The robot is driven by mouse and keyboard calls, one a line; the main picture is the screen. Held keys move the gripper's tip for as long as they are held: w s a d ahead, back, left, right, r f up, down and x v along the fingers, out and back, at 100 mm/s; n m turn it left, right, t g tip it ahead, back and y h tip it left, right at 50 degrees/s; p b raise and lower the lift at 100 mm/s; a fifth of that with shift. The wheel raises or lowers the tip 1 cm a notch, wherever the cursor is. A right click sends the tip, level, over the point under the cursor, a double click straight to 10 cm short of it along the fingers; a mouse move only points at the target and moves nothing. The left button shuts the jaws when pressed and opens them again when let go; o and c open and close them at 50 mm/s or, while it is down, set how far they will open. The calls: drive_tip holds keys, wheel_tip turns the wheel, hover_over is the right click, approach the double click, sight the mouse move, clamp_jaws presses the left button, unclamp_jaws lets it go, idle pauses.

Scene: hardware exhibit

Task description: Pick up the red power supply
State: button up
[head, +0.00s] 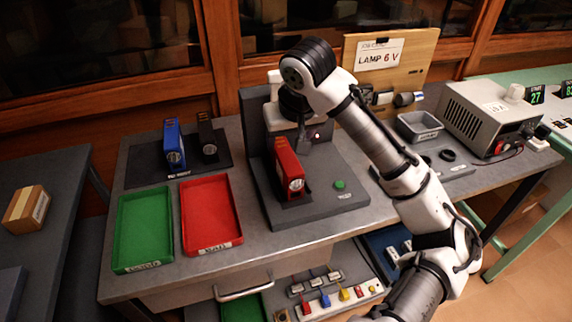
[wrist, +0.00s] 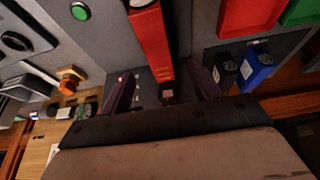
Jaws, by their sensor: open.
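The red power supply (head: 288,170) stands upright in a dark test stand on the grey bench, near the centre of the head view. It also shows in the wrist view (wrist: 152,42), where its near end lies between my two finger lines. My gripper (head: 303,140) is above and behind it, beside the stand's upright back. In the wrist view my gripper (wrist: 163,78) shows two dark fingers spread apart with nothing held. Whether the fingers straddle the supply or are still above it I cannot tell.
A green tray (head: 145,228) and a red tray (head: 211,212) lie left of the stand. A blue supply (head: 173,145) and a black supply (head: 207,139) stand on a dark mat behind them. A green button (head: 339,184) is on the stand's base. A grey instrument (head: 488,112) sits right.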

sight(287, 155)
drive_tip(key=x, duration=0.4)
drive_tip(key=shift+w+f, duration=0.2)
drive_tip(key=shift+f, duration=0.1)
drive_tip(key=shift+d+p+x, duration=0.2)
drive_tip(key=shift+p+x, duration=0.4)
drive_tip(key=shift+x, duration=2.05)
drive_tip(key=shift+s, duration=0.1)
clamp_jaws()
